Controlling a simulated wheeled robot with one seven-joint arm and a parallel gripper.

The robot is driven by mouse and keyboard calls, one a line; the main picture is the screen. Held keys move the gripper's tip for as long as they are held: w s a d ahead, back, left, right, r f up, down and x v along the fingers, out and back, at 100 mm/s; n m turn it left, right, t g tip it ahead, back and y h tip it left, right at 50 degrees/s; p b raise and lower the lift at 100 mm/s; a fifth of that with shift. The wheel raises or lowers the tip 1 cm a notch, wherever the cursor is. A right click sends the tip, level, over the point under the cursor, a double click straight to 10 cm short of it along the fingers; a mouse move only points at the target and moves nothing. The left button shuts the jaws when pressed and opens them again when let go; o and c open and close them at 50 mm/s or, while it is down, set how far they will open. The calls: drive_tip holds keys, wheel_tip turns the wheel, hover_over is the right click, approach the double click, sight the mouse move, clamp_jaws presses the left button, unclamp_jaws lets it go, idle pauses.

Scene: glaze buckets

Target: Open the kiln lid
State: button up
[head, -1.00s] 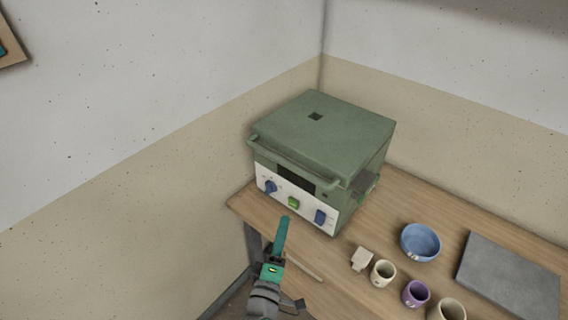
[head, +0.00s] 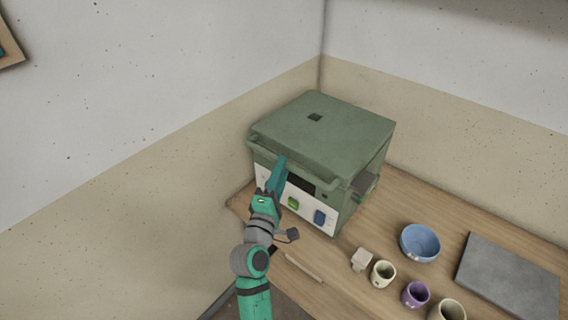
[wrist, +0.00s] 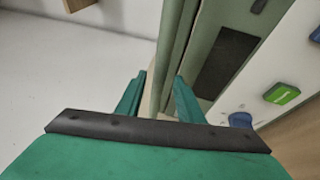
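The green kiln (head: 345,205) stands on the table with its lid (head: 335,125) down. A bar handle (head: 318,174) runs along the lid's front edge; it also shows in the wrist view (wrist: 172,50). My gripper (head: 280,166) is at the kiln's front left, close to the handle, and covers part of the control panel. In the wrist view my gripper (wrist: 160,98) has its two fingers apart, with the bar running between or just beyond them. Whether the fingers touch the bar cannot be told.
The wooden table (head: 395,215) holds a blue bowl (head: 420,242), a small pale block (head: 361,259), a cream cup (head: 383,273), a purple cup (head: 415,294), another cup (head: 447,310) and a grey slab (head: 508,276). Walls stand close behind and left of the kiln.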

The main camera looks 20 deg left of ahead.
drive_tip(key=shift+w+a+r, duration=0.1)
drive_tip(key=shift+w+r, duration=0.05)
drive_tip(key=shift+w, duration=0.6)
drive_tip(key=shift+w+r, duration=0.15)
drive_tip(key=shift+w, duration=0.55)
clamp_jaws()
